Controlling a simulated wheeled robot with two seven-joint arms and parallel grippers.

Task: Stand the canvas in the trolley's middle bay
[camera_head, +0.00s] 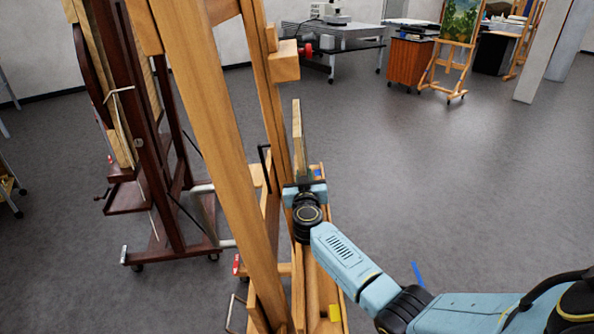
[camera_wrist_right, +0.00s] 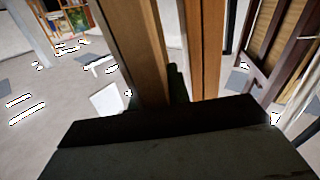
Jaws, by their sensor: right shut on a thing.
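My right arm comes in from the right, and my right gripper (camera_head: 305,190) is shut on the canvas (camera_head: 298,135). The canvas is upright and nearly edge-on, a narrow pale wooden strip above the gripper. Its lower part is hidden behind the gripper and arm. The wooden trolley (camera_head: 326,268) shows low, below and around the gripper, with a yellow mark near its front end. Its bays are largely hidden, so I cannot tell whether the canvas touches one. In the right wrist view a dark slab fills the bottom and the fingertips are not clear. My left gripper is not in view.
A tall light wooden frame (camera_head: 218,120) stands close on the left of the gripper; its posts also show in the right wrist view (camera_wrist_right: 205,50). A dark easel (camera_head: 150,190) stands farther left. A table (camera_head: 345,42) and cabinet (camera_head: 410,60) are at the back. Floor at right is clear.

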